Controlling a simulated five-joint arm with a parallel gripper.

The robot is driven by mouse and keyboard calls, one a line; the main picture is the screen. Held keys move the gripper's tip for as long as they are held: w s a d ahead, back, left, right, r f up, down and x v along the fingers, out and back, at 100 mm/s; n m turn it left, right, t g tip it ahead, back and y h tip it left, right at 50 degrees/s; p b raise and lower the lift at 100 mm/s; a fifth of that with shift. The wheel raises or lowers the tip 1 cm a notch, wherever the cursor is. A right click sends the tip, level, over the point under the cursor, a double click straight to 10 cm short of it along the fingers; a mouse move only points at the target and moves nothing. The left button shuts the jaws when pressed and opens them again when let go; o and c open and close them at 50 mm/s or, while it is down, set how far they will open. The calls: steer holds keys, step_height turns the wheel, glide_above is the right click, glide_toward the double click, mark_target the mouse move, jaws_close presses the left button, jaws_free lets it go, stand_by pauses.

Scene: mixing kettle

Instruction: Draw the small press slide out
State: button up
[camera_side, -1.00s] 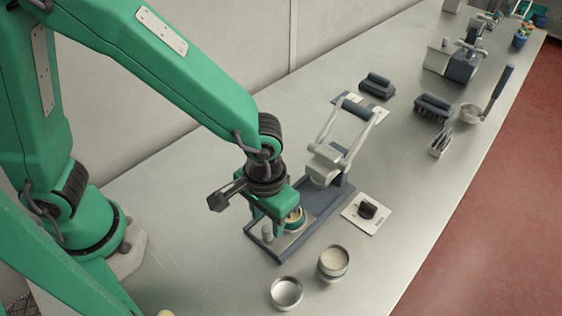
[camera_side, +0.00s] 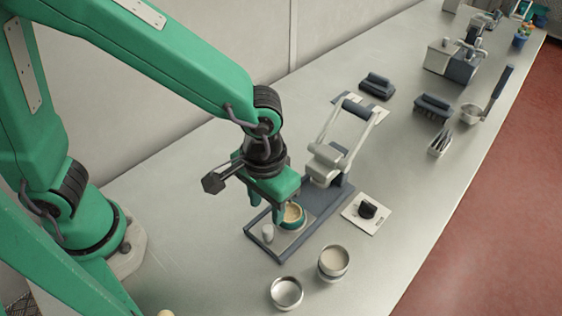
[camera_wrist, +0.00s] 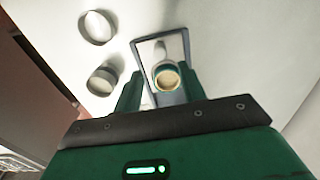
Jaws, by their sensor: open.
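The small press (camera_side: 326,165) stands on the bench with a dark base and a raised lever handle. Its flat slide (camera_side: 287,241) lies out at the front end of the base, with a short pale peg (camera_side: 267,233) standing on it. A round cup (camera_side: 292,216) with tan contents sits on the slide; it also shows in the wrist view (camera_wrist: 167,78). My gripper (camera_side: 272,203) is open and empty just above the slide and cup. In the wrist view its fingers (camera_wrist: 163,88) appear either side of the cup, apart from it.
An empty metal bowl (camera_side: 286,292) and a filled one (camera_side: 333,262) stand near the front. A plate with a black knob (camera_side: 367,210) lies right of the press. Dark brush-like blocks (camera_side: 434,107) and a ladle (camera_side: 472,112) lie farther back. The bench's left side is clear.

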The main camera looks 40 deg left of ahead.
steer(key=shift+r, duration=2.75)
steer(key=s+a+r+t, duration=0.1)
steer(key=a+r, duration=0.3)
steer(key=a, duration=0.7)
steer(key=s+a+r+t, duration=0.2)
steer(key=a+r+t, duration=0.2)
steer(key=a, duration=0.8)
steer(key=shift+r+t, duration=0.2)
steer(key=shift+t, duration=0.1)
